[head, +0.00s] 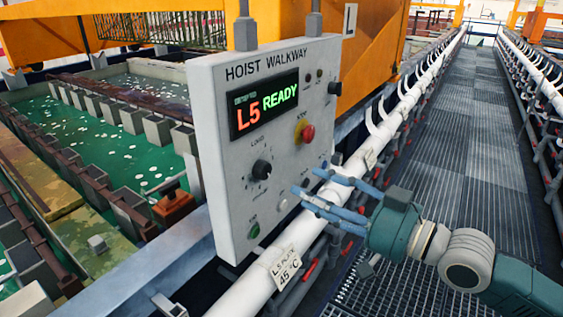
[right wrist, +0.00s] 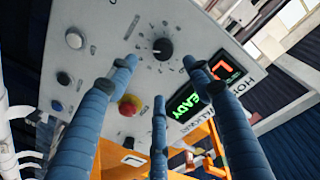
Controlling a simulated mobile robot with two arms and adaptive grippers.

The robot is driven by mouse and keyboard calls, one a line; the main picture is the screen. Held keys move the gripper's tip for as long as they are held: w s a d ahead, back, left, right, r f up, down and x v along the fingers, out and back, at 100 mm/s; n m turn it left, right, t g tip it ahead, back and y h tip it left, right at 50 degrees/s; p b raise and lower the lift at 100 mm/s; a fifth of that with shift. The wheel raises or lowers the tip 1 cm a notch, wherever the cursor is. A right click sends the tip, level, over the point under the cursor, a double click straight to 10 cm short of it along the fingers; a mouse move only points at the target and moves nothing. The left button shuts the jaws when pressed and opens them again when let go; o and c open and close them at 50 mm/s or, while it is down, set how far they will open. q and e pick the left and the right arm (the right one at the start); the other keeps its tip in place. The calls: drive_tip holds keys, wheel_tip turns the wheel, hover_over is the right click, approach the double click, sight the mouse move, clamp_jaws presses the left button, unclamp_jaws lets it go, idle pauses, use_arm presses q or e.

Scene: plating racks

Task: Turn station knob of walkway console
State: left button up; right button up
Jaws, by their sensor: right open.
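The walkway console is a pale grey box (head: 222,190) headed HOIST WALKWAY, and its lit display (head: 263,105) reads L5 READY. A round black knob (head: 262,169) with dial marks sits on its front below the display; the small lettering around it is too small to read surely. In the right wrist view the knob (right wrist: 163,48) shows just beyond the gap between two blue fingertips. My right gripper (head: 312,189) is open and empty, to the right of and a little below the knob, apart from it. My left gripper is out of view.
A red stop button (head: 307,133) on a yellow base sits above right of the knob. A white button (head: 282,205) and a green button (head: 253,230) are lower on the panel. A white pipe (head: 245,296) runs below the console. Grated walkway (head: 470,150) lies to the right.

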sight(267, 170)
drive_tip(key=p+x, duration=0.1)
drive_tip(key=x, duration=0.2)
drive_tip(key=p+x, duration=0.1)
drive_tip(key=x, duration=0.2)
drive_tip(key=p+x, duration=0.2)
drive_tip(key=x, duration=0.1)
drive_tip(key=shift+s+a+r, duration=0.2)
drive_tip(key=shift+a+r, duration=0.05)
drive_tip(key=shift+r, duration=0.1)
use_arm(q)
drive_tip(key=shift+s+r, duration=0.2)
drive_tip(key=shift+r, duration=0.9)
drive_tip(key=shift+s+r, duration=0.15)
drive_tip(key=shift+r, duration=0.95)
use_arm(e)
drive_tip(key=shift+w+a+f, duration=0.15)
drive_tip(key=shift+w+a, duration=0.3)
drive_tip(key=shift+a, duration=0.05)
drive_tip(key=c, duration=1.1)
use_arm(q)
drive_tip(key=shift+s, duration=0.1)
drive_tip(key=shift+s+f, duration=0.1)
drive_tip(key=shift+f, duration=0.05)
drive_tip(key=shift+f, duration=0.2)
use_arm(e)
drive_tip(key=shift+n, duration=0.3)
